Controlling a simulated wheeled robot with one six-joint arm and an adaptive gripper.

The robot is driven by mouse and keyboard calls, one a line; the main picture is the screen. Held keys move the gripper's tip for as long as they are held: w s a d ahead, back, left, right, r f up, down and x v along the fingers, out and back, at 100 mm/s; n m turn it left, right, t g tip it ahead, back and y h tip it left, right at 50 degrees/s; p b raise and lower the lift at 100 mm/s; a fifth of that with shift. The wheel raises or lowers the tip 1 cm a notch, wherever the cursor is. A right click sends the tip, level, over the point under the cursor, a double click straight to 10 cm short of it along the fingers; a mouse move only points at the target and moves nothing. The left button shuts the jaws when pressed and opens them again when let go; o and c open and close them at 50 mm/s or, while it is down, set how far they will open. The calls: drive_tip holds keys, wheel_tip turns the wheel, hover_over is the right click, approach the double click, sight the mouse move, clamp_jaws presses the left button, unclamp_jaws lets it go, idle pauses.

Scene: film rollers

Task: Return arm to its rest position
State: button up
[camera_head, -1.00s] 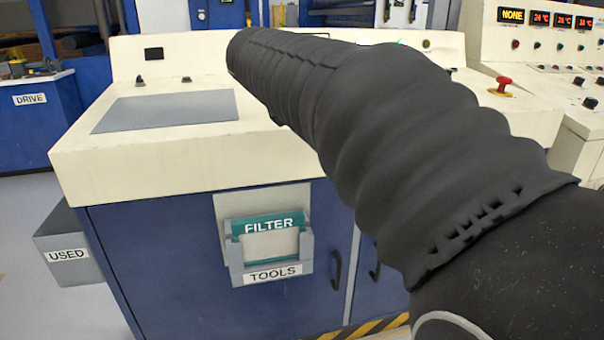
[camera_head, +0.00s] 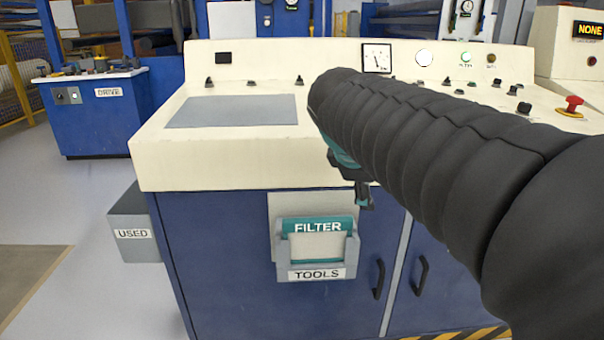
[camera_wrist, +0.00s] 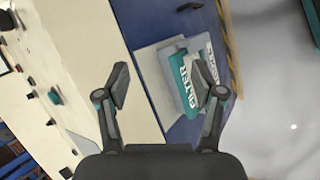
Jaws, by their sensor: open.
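My arm, in a ribbed black sleeve, reaches in from the right in the head view. My gripper (camera_head: 364,194) hangs partly hidden below the far end of the sleeve, in front of the cream console's front edge. In the wrist view my gripper (camera_wrist: 166,95) shows two fingers spread apart with nothing between them. Beyond the fingers is the grey TOOLS holder (camera_wrist: 202,82) with the teal FILTER piece (camera_wrist: 183,75) in it. In the head view the FILTER piece (camera_head: 318,226) sits in the TOOLS holder (camera_head: 316,273) on the blue cabinet front.
The cream console (camera_head: 230,150) with knobs and a red button (camera_head: 572,106) stands in front of me, partly behind my arm. A grey USED bin (camera_head: 133,225) is at its left side. A blue DRIVE unit (camera_head: 95,115) stands farther left. The floor between is clear.

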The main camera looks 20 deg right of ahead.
drive_tip(key=s+a+f+m+y, duration=0.5)
drive_tip(key=s+a+f+m, duration=0.5)
drive_tip(key=s+f, duration=0.4)
drive_tip(key=shift+a+f+t+y, duration=0.4)
drive_tip(key=shift+a+f, duration=0.2)
drive_tip(key=shift+a, duration=0.3)
